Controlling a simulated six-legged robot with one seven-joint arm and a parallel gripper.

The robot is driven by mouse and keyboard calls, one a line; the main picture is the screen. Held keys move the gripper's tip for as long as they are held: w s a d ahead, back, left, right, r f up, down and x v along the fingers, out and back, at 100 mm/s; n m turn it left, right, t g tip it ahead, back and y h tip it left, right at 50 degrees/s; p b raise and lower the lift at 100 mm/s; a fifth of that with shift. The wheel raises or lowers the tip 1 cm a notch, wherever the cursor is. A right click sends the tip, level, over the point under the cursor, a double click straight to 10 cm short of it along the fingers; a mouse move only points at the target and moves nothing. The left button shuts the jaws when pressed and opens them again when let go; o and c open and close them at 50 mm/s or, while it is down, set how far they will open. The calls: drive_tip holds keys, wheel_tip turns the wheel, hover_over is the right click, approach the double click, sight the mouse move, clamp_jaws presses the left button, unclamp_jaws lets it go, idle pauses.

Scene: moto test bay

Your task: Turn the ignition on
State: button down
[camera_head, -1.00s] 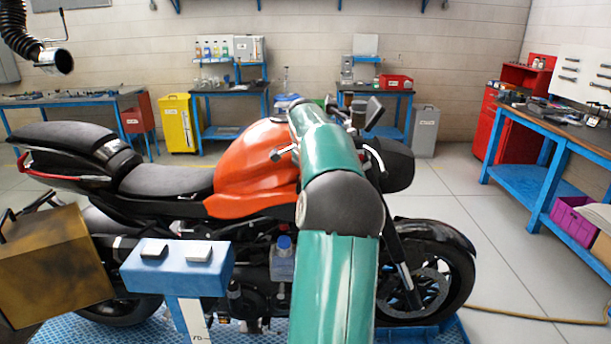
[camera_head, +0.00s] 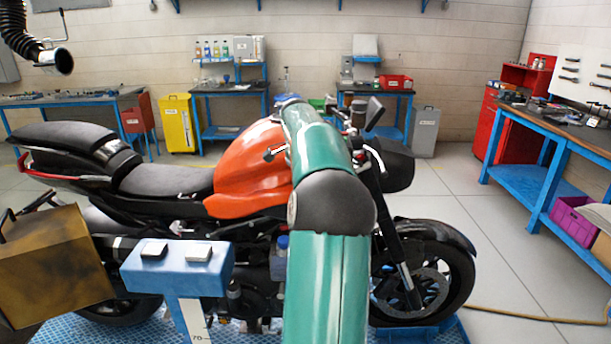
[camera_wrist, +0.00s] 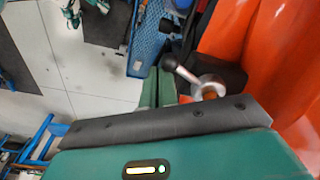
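The motorcycle has an orange tank (camera_head: 255,165) and stands side-on; orange bodywork also shows at the right of the wrist view (camera_wrist: 270,45). In the wrist view, a silver round fitting (camera_wrist: 208,88) carries a short lever with a dark ball end (camera_wrist: 170,62). I take this for the ignition part, but cannot be sure. My gripper (camera_wrist: 158,76) shows two green fingers side by side, with no clear gap. Their tips are close to the ball end; contact cannot be told. In the head view my green arm hides the gripper and part of the handlebar area.
A blue stand (camera_head: 178,268) and a brown box (camera_head: 55,265) are in front of the motorcycle. A blue workbench (camera_head: 545,135) is at the right, and a yellow cabinet (camera_head: 180,125) is at the back. The floor right of the front wheel is mostly clear, with a hose across it.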

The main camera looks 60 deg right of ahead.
drive_tip(key=shift+w+a, duration=0.25)
drive_tip(key=shift+w, duration=0.45)
drive_tip(key=shift+w+a, duration=0.1)
drive_tip(key=shift+w, duration=0.4)
drive_tip(key=shift+w, duration=0.65)
idle(0.3)
drive_tip(key=shift+w, duration=0.6)
